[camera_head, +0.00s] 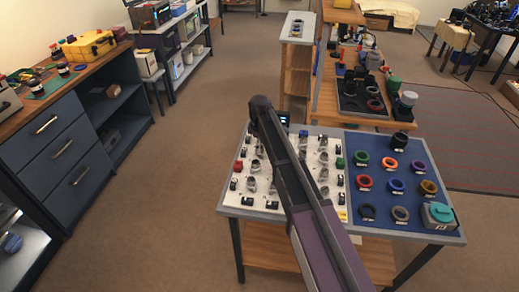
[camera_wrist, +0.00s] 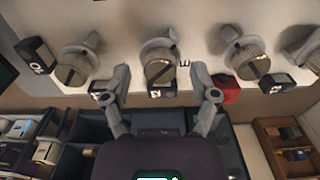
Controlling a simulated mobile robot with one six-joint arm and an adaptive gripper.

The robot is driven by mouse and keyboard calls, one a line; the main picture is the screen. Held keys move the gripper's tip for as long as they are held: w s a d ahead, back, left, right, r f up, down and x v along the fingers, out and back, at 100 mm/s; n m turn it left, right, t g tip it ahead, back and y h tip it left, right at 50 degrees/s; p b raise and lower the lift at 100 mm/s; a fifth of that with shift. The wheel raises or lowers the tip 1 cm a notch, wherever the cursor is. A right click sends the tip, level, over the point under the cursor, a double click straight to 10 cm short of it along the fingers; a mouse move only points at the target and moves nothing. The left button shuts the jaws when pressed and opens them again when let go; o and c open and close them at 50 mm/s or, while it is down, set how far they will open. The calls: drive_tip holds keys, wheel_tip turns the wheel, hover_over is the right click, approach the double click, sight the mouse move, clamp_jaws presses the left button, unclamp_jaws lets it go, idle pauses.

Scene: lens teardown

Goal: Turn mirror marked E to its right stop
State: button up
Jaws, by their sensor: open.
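In the wrist view a white board (camera_wrist: 118,22) carries a row of round, slotted silver mirror mounts. The mount marked E (camera_wrist: 158,62) is near the middle, with the letter E printed just to its right. Its face has a diagonal dark slot. My gripper (camera_wrist: 161,78) is open, one finger on each side of this mount's lower part, with visible gaps. I cannot tell whether either finger touches anything. A black block with a white mark (camera_wrist: 160,93) sits below the mount, between the fingers. In the head view my arm hides part of the white board (camera_head: 226,198).
Neighbouring mounts stand left (camera_wrist: 76,65) and right (camera_wrist: 246,60) of the fingers. A red block (camera_wrist: 226,88) is close to the right finger. In the head view a blue mat (camera_head: 381,185) with several coloured rings and a teal-topped device (camera_head: 438,213) lies right of the board.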

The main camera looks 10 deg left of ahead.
drive_tip(key=shift+f, duration=0.2)
clamp_jaws()
idle(0.3)
drive_tip(key=shift+m, duration=0.3)
drive_tip(key=m, duration=1.3)
drive_tip(key=shift+m, duration=2.2)
